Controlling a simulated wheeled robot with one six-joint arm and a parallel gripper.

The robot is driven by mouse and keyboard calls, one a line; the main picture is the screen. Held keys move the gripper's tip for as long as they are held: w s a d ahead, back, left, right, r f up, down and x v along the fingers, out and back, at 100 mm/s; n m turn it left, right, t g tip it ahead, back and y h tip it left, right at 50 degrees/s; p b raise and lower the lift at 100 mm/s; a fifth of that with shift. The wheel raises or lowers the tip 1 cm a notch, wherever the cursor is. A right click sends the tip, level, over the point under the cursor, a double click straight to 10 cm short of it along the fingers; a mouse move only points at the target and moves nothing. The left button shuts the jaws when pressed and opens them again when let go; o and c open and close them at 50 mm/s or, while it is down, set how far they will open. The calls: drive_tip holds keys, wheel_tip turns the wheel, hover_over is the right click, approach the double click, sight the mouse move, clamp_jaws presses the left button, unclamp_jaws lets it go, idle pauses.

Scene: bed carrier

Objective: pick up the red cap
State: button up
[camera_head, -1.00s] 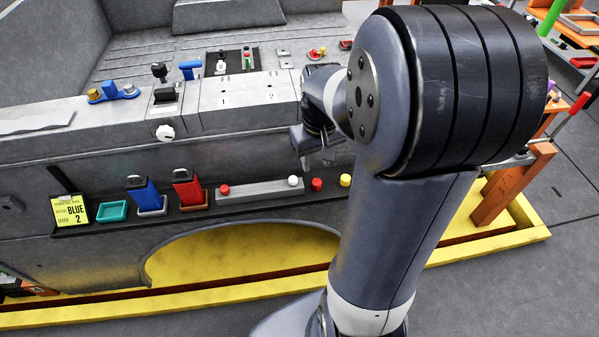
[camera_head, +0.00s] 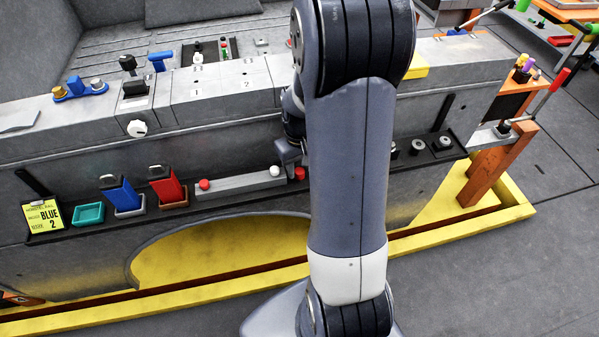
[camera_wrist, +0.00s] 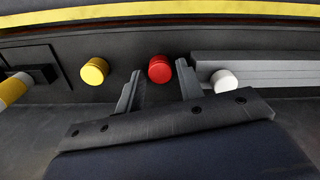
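A red cap (camera_head: 300,173) stands on the dark shelf just right of the grey rail, partly hidden by my arm. In the wrist view the red cap (camera_wrist: 159,68) shows between the tips of my gripper (camera_wrist: 158,82). The two fingers are apart, one on each side of it, with a visible gap on both sides; I cannot tell how far beyond the tips it lies. In the head view my gripper (camera_head: 289,155) is right above the shelf, close to the cap. A second red cap (camera_head: 204,184) sits at the rail's left end.
A white cap (camera_wrist: 224,82) sits on the grey rail (camera_head: 238,182), close to one finger. A yellow cap (camera_wrist: 95,71) stands on the other side.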

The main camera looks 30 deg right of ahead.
drive_tip(key=shift+f, duration=0.5)
drive_tip(key=c, duration=0.7)
